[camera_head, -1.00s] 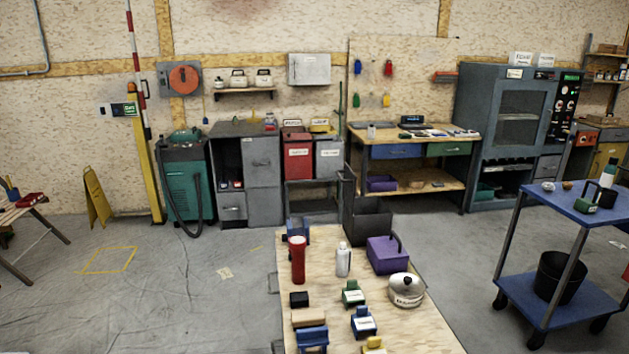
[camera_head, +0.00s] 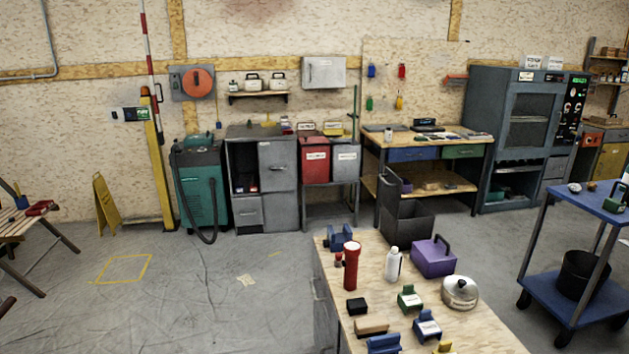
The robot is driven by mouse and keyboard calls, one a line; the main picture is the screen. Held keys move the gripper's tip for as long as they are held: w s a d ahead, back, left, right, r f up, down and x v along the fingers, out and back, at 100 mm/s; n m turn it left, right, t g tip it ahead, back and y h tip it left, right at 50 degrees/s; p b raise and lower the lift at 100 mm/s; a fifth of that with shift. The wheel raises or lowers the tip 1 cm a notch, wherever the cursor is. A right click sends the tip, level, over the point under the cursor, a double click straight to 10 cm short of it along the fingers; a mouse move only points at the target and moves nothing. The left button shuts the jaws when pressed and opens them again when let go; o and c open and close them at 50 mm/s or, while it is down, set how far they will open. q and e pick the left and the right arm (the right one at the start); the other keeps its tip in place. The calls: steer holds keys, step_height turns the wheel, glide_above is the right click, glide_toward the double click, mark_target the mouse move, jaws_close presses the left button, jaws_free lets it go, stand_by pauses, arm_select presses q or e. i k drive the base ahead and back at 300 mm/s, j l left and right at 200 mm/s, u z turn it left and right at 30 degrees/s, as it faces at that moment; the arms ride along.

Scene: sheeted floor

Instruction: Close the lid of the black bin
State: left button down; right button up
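The black bin (camera_head: 408,226) stands just beyond the far end of the wooden-topped table. Its lid (camera_head: 389,198) is up, standing steeply at the bin's left side, so the bin is open at the top. The table and the purple box hide its lower part. Neither of my grippers is in view.
The wooden-topped table (camera_head: 400,329) holds a red cylinder (camera_head: 351,266), a white bottle (camera_head: 393,264), a purple box (camera_head: 433,258), a round metal pot (camera_head: 460,292) and several small blocks. A blue cart (camera_head: 562,307) with a black bucket stands right. The floor left of the table is largely clear.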

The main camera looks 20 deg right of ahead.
mark_target(386, 192)
steer(key=i+j+z, duration=0.1)
steer(key=i+j, duration=0.4)
steer(key=i, duration=0.2)
steer(key=i+j+z, duration=0.1)
steer(key=i+j, duration=0.45)
steer(key=i+l+z, duration=0.1)
steer(key=i+z, duration=0.35)
steer(key=i+j+z, duration=0.1)
steer(key=i+z, duration=0.35)
steer(key=i+j+z, duration=0.3)
steer(key=i+z, duration=0.15)
